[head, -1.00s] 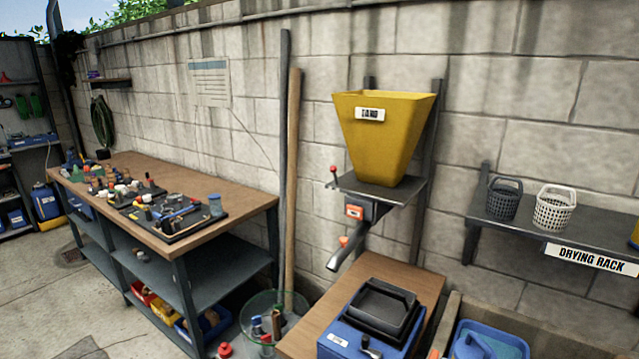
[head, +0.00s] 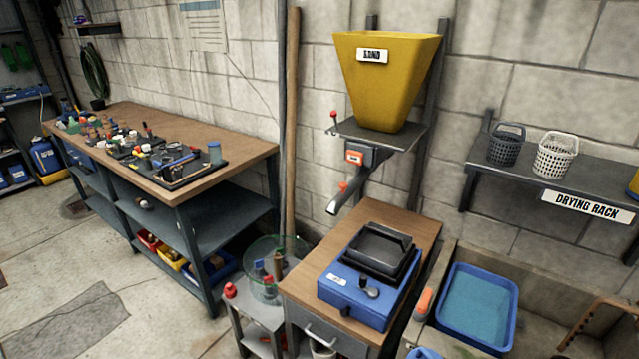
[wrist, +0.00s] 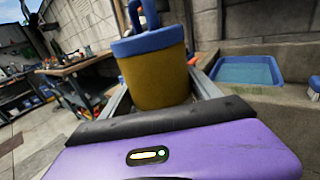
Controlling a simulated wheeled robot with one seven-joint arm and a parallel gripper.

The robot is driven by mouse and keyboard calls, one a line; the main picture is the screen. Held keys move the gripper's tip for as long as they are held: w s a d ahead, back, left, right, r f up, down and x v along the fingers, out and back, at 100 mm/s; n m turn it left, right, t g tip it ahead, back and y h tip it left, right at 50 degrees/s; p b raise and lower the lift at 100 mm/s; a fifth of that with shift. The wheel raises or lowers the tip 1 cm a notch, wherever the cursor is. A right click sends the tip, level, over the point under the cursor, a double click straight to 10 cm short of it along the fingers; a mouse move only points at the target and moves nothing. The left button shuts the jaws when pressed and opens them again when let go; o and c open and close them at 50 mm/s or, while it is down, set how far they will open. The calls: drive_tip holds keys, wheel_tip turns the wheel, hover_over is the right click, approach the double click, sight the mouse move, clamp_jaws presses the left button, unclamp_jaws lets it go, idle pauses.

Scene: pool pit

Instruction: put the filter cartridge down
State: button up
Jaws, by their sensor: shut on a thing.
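The filter cartridge (wrist: 160,76) is a brownish-yellow cylinder with a blue rim and a blue loop handle on top. In the wrist view it stands upright straight ahead of my purple wrist. My gripper (wrist: 162,90) is shut on it, with one grey finger on each side; the fingertips are partly hidden by the cartridge. The cartridge's lower end is hidden behind the wrist. My gripper does not show in the head view. A rounded blue piece (head: 425,353) shows at that view's bottom edge; I cannot tell whether it is the cartridge's top.
A blue tub of water (head: 478,308) sits in a stone basin at right. A small wooden-topped cabinet (head: 300,288) carries a blue box with a black lid (head: 365,278). A cluttered workbench (head: 240,150) stands left. A drying rack (head: 610,187) holds two baskets. Floor at left is open.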

wheel_tip(320, 180, down, 4)
drive_tip(key=b, duration=0.2)
drive_tip(key=shift+w+d+r+b, duration=0.1)
drive_tip(key=shift+w+r+b, duration=0.05)
drive_tip(key=shift+r+b, duration=0.15)
drive_tip(key=shift+a+y, duration=0.3)
drive_tip(key=shift+a, duration=0.15)
drive_tip(key=s+f, duration=0.4)
drive_tip(key=f, duration=0.1)
drive_tip(key=shift+f, duration=0.15)
drive_tip(key=shift+s+d+f, duration=0.25)
drive_tip(key=shift+d, duration=0.25)
